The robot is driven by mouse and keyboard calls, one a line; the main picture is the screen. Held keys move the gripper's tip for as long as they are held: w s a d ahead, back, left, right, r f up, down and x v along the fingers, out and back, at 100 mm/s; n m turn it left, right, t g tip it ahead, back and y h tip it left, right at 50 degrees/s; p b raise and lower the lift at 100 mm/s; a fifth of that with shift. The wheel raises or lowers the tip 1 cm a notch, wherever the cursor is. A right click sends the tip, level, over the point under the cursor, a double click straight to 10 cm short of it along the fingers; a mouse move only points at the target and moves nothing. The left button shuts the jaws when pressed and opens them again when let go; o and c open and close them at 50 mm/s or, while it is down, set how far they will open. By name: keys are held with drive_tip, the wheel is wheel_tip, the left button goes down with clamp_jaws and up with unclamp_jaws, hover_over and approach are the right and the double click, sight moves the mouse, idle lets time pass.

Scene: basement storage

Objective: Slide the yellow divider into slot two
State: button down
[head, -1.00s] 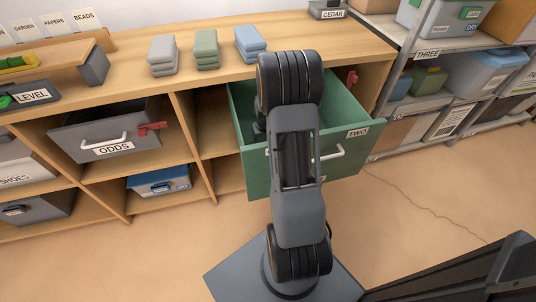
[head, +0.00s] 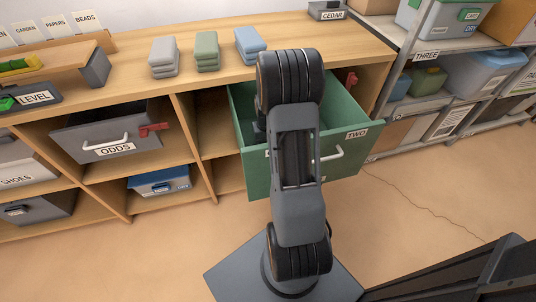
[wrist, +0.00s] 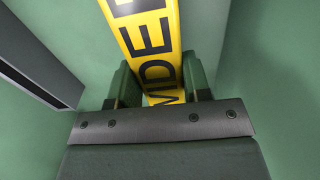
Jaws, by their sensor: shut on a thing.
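The yellow divider (wrist: 150,45) shows in the wrist view as a yellow strip with large black letters, running from the top edge down between my fingers. My gripper (wrist: 158,84) is shut on it, one green finger on each side. Green drawer walls surround them. The green drawer (head: 346,170), labelled TWO, is pulled out of the cabinet in the head view. A dark grey strip (wrist: 38,62) crosses the left of the wrist view. I cannot tell whether the divider sits in a slot.
Folded grey (head: 164,57), green (head: 207,51) and blue cloths (head: 251,44) lie on the cabinet top (head: 130,82). The grey ODDS drawer (head: 100,133) with a red clip stands left of the green drawer. Metal shelves with bins are at right.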

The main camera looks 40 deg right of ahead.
drive_tip(key=shift+r, duration=0.25)
drive_tip(key=shift+r+p, duration=2.8)
drive_tip(key=shift+r, duration=0.45)
drive_tip(key=shift+f+b, duration=2.8)
drive_tip(key=shift+f, duration=1.25)
drive_tip(key=shift+c, duration=2.4)
unclamp_jaws()
drive_tip(key=shift+r, duration=0.15)
drive_tip(key=shift+r+p, duration=3.6)
drive_tip(key=shift+r, duration=0.8)
